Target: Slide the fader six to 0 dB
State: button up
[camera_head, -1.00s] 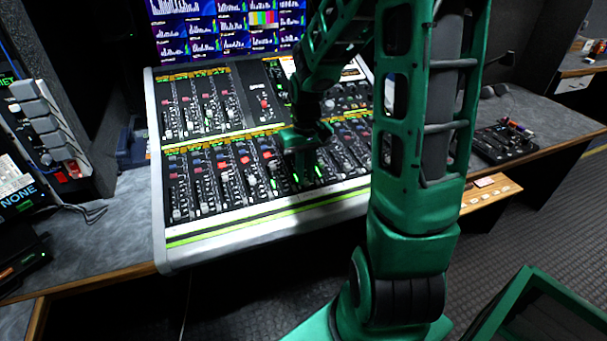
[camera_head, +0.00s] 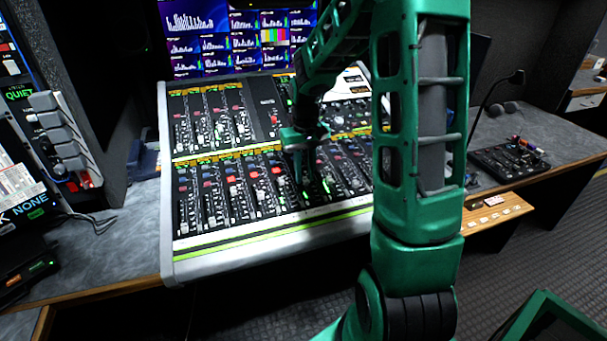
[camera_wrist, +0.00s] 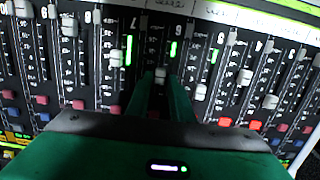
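The mixing console (camera_head: 260,232) fills the middle of the head view. Its lower bank holds the fader strips. My gripper (camera_head: 299,175) points down into this bank, right of its middle. In the wrist view the strips appear upside down. There the two green fingers of my gripper (camera_wrist: 162,80) are a narrow gap apart. Other caps stand to the left (camera_wrist: 115,55) and right (camera_wrist: 200,92).
Neighbouring fader caps stand close on both sides of the fingers. Screens (camera_head: 235,40) rise behind the console. A smaller black control panel (camera_head: 510,157) lies on the desk at the right. A rack of equipment (camera_head: 60,130) stands at the left.

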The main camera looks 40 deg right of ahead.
aim_at(305, 178)
notch_tip(305, 178, up, 11)
dwell(0.7)
jog(key=shift+s+f, duration=0.1)
jog(key=s+a+m, duration=0.2)
jog(key=s+m, duration=0.1)
jog(key=s, duration=2.5)
jog(key=shift+s+a+f, duration=0.35)
jog(key=shift+s+a, duration=0.05)
